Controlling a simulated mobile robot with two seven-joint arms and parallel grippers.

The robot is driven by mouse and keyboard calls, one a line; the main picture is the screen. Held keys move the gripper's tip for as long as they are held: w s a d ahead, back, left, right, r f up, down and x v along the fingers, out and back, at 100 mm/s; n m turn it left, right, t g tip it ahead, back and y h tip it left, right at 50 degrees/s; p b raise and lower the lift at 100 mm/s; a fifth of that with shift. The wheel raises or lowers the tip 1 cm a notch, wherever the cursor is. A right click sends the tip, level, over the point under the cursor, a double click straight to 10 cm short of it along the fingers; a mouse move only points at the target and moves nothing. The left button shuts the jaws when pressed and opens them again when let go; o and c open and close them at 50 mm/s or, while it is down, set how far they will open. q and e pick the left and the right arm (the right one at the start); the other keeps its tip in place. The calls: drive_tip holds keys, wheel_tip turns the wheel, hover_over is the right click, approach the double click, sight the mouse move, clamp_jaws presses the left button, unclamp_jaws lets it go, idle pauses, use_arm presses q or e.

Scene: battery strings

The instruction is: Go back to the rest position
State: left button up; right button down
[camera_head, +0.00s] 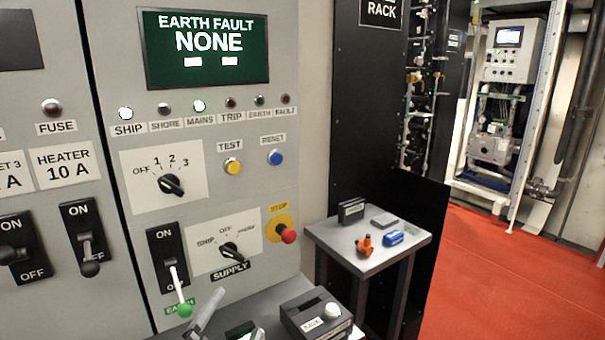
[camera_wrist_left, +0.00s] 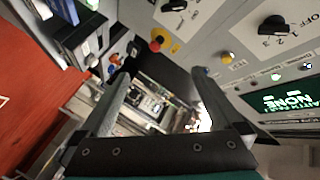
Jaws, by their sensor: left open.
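My left gripper (camera_head: 230,318) shows at the bottom edge of the head view, in front of the grey switch panel (camera_head: 250,110); only part of it is in frame. In the left wrist view its two fingers (camera_wrist_left: 160,80) stand wide apart with nothing between them. The panel's knobs and the red stop button (camera_wrist_left: 157,45) lie beyond the fingers in that view. My right gripper is in neither view.
The green-tipped earth lever (camera_head: 183,308) and a grey device with a white knob (camera_head: 318,312) are close to my left gripper. A small grey table (camera_head: 330,234) holds an orange item, a blue item and dark boxes. Red floor (camera_head: 480,280) is open at right.

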use_arm(q)
drive_tip(key=s+a+f+n+g, duration=0.2)
drive_tip(key=s+f+n+g, duration=0.15)
drive_tip(key=s+f, duration=0.3)
drive_tip(key=s+a+f+n+g+y, duration=0.1)
drive_tip(key=s+a+f+n+g, duration=0.15)
drive_tip(key=s+f+g, duration=0.45)
drive_tip(key=s+a+f+n+g, duration=0.1)
drive_tip(key=s+f+n+g, duration=0.15)
drive_tip(key=s+f, duration=0.45)
wheel_tip(320, 180, down, 22)
drive_tip(key=s+b, duration=0.2)
drive_tip(key=b, duration=0.1)
drive_tip(key=s+a+f+g+b, duration=0.2)
drive_tip(key=s+f+b, duration=0.1)
drive_tip(key=s+f, duration=1.3)
drive_tip(key=shift+a+f, duration=0.4)
drive_tip(key=shift+f, duration=0.65)
drive_tip(key=shift+s, duration=0.1)
